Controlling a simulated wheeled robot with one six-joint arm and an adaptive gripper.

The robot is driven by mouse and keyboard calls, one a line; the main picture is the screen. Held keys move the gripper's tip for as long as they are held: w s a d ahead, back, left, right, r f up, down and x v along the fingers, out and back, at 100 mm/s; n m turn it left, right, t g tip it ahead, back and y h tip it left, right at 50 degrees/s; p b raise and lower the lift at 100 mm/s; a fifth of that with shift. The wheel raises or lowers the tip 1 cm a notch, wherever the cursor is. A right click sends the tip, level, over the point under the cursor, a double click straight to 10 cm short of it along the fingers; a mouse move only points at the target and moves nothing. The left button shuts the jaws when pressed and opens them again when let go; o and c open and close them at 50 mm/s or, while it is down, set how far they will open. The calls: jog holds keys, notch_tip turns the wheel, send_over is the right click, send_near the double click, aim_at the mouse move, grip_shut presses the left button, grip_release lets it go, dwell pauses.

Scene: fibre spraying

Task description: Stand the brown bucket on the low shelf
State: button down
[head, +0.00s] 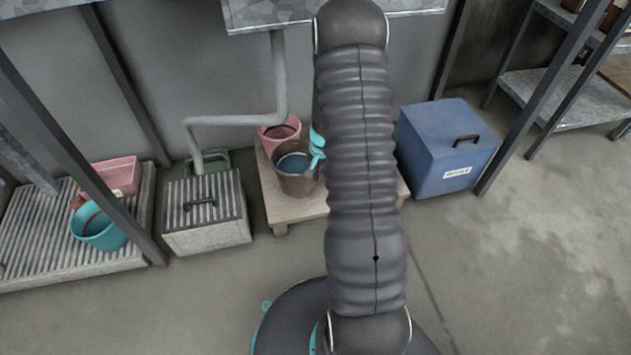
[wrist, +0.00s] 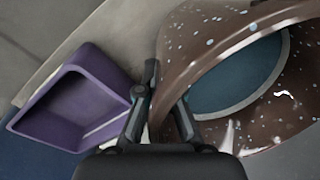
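The brown bucket (head: 297,183) stands upright, or nearly so, at the wooden stand (head: 285,209); whether it rests there or hangs just above I cannot tell. Its inside shows blue-grey. In the wrist view the speckled brown bucket (wrist: 205,30) fills the right side. My gripper (wrist: 165,84) has one finger outside and one inside its rim, close together on the wall. In the head view my gripper (head: 317,147) shows as teal parts at the bucket's right rim, mostly hidden by my arm. A low metal shelf (head: 560,97) is at the right; a low slatted platform (head: 55,245) is at the left.
A pink bucket (head: 279,130) is just behind the brown one. A purple tray (wrist: 75,100) lies beside it. A blue box (head: 445,150) stands right, a slatted grey box (head: 205,215) left. The platform holds a teal bucket (head: 98,232) and pink bin (head: 115,175). Posts stand at both sides.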

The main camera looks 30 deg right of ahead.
jog(key=shift+w+f+b, duration=0.1)
jog(key=shift+f+b, duration=0.25)
jog(key=shift+f, duration=1.65)
jog(key=shift+f, duration=0.15)
jog(key=c, duration=1.3)
grip_release()
